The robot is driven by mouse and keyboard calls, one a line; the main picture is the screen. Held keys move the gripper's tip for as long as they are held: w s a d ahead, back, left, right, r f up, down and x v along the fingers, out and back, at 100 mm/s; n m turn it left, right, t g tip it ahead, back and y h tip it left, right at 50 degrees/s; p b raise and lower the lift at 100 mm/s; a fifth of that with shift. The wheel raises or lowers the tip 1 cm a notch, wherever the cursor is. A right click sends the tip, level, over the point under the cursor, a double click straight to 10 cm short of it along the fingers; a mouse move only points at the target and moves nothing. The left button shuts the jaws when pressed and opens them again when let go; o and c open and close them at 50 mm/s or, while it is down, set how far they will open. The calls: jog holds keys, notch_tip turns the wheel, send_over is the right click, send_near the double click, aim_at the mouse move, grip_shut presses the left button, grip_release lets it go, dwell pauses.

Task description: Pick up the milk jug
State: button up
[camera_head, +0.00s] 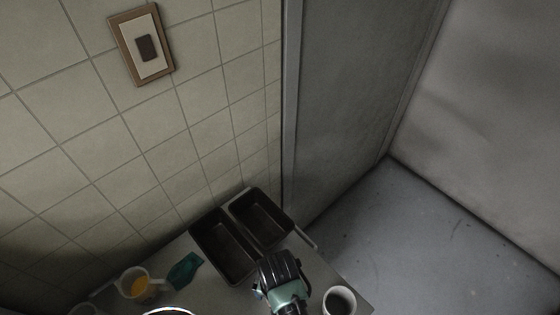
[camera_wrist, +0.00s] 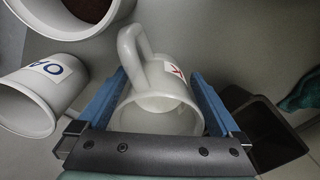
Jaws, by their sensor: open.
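A white jug with a loop handle (camera_wrist: 150,92) shows in the wrist view, with a red mark on its side, only partly readable. I take it for the milk jug, though its label cannot be read in full. My gripper (camera_wrist: 157,76) is open, with one blue finger on each side of the jug; I cannot tell whether either finger touches it. In the head view my gripper (camera_head: 282,282) is over the table, and this jug cannot be made out there.
Two dark loaf tins (camera_head: 222,247) stand against the tiled wall. A teal object (camera_head: 184,270) and a white cup with orange contents (camera_head: 134,285) lie left. A white container with dark contents (camera_head: 339,302) is right. A blue-lettered white container (camera_wrist: 38,100) stands close to the left finger.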

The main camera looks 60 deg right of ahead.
jog(key=c, duration=1.3)
jog(key=shift+c, duration=0.2)
jog(key=shift+r, duration=0.15)
